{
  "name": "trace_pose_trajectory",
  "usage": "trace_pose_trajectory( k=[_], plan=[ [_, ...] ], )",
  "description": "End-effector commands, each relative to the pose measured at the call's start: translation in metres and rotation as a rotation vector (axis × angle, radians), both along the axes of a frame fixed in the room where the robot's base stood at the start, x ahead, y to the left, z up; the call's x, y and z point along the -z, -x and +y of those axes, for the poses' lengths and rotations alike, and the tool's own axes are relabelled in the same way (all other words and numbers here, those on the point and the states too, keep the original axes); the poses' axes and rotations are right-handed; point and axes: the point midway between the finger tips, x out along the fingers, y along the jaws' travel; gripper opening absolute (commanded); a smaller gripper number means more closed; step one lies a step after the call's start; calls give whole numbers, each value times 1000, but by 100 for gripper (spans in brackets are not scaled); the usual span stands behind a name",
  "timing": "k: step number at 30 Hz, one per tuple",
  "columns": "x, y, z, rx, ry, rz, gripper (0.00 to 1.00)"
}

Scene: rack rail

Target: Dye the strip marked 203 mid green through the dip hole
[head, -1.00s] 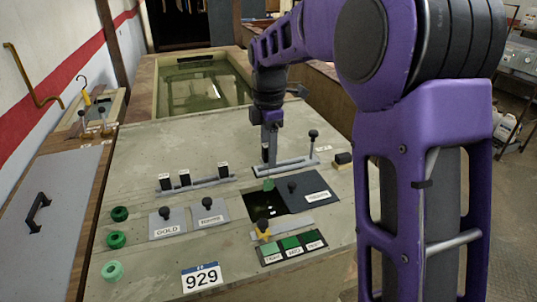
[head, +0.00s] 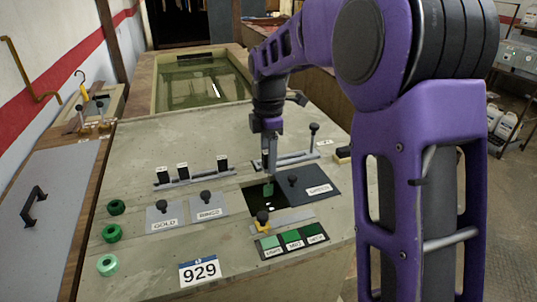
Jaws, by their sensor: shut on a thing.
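My gripper (head: 268,152) is shut above the dark square dip hole (head: 258,202), on what looks like the upper part of a narrow strip. Its fingers are small in view and partly merge with what they hold. A green piece (head: 268,188) shows directly below, at the hole; it looks like the strip's lower part, but I cannot tell how deep it reaches. No number 203 is legible. Three swatches, light (head: 269,243), mid (head: 293,239) and dark green (head: 313,232), lie in front of the hole. A dark lid (head: 318,189) lies at the hole's right.
Three black-topped pieces (head: 182,171) stand in a rail (head: 195,181) at the left. Knobbed lids marked gold (head: 164,217) and bronze (head: 208,205) lie left of the hole. A second rail with a lever (head: 313,137) is behind the hole.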

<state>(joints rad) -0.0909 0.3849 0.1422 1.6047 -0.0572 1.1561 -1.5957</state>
Motion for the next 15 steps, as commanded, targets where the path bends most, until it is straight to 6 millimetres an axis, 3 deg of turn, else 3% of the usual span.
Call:
trace_pose_trajectory(
  k=[15],
  plan=[
    [67, 0, 0, 0, 0, 2, 9]
  ],
)
